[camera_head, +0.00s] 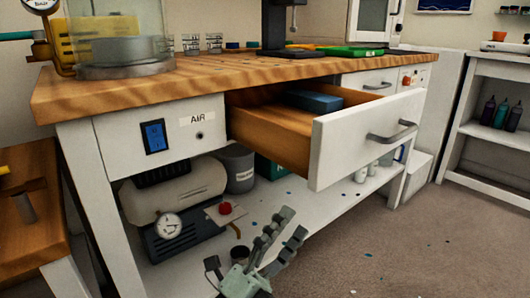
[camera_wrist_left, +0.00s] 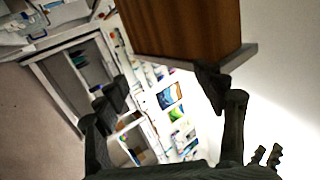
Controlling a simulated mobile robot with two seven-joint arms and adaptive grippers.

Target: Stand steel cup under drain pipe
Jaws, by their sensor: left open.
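I cannot make out a steel cup for certain in either view. A short brown pipe (camera_head: 236,230) hangs below the red knob (camera_head: 225,208) at the right end of the compressor (camera_head: 180,200), under the bench. I take it for the drain pipe. My left gripper (camera_head: 293,223) is low at the front of the bench's lower shelf, right of the pipe, fingers pointing up. In the left wrist view it (camera_wrist_left: 162,85) is open with nothing between its fingers. A dark round shape beside its base is unclear. My right gripper is not identifiable.
An open drawer (camera_head: 350,150) juts out above my left gripper, with a blue box (camera_head: 314,101) inside. A grey can (camera_head: 238,168) stands behind the compressor. The lower shelf (camera_head: 285,205) has bare room right of the compressor. A wooden side table (camera_head: 30,245) stands at left.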

